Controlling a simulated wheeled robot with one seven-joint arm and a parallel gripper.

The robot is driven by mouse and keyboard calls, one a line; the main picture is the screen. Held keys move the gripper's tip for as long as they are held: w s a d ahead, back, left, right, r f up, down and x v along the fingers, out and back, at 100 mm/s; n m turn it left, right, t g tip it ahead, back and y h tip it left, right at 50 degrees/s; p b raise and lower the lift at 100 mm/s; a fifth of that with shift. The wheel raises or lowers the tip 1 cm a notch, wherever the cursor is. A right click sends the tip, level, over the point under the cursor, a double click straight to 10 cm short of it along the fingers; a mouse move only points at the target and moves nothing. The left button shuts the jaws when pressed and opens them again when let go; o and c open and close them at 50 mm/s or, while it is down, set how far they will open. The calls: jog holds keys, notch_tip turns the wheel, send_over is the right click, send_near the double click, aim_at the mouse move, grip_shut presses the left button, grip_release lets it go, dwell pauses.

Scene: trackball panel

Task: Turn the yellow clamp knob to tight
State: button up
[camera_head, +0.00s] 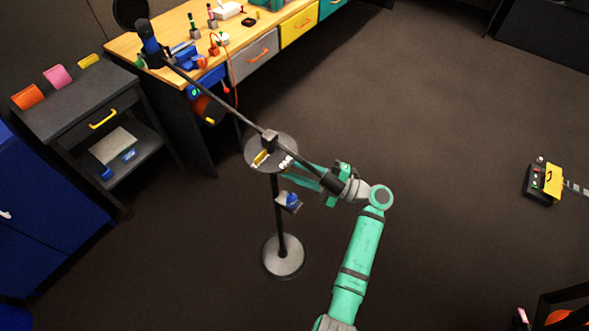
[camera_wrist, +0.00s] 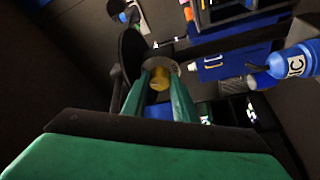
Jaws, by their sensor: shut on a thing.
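The yellow clamp knob (camera_head: 261,158) shows at the round grey plate near the top of a floor stand. In the wrist view, the yellow knob (camera_wrist: 159,82) sits between my two green fingers, in front of a grey round part. My gripper (camera_head: 284,166) reaches the plate from the right, and its fingers are closed on the knob; it also shows in the wrist view (camera_wrist: 160,72). The fingers hide the knob's sides. I cannot read any tight mark or the knob's angle.
A dark boom (camera_head: 215,98) crosses the stand's top (camera_head: 285,142) and passes close above my gripper. A blue item (camera_head: 291,200) hangs on the pole below. The wooden workbench (camera_head: 150,78) and a dark side table (camera_head: 70,90) stand at upper left. The floor to the right is mostly clear.

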jog(key=o, duration=1.1)
jog(key=m+t, duration=0.1)
jog(key=m, duration=0.2)
jog(key=m+t, duration=0.2)
jog(key=m, duration=0.1)
jog(key=shift+s+a+f+m+y, duration=0.1)
jog(key=shift+s+f+m+y, duration=0.1)
jog(key=shift+m+y, duration=0.1)
jog(key=m+t, duration=0.1)
jog(key=m, duration=0.2)
jog(key=m+t+h, duration=0.1)
jog(key=m+t, duration=0.1)
jog(key=m, duration=0.1)
jog(key=shift+s+a+f, duration=0.1)
jog(key=shift+s+a, duration=0.05)
jog(key=v, duration=1)
jog(key=shift+s+d+f, duration=0.1)
jog(key=shift+s+d, duration=0.05)
jog(key=shift+d, duration=0.15)
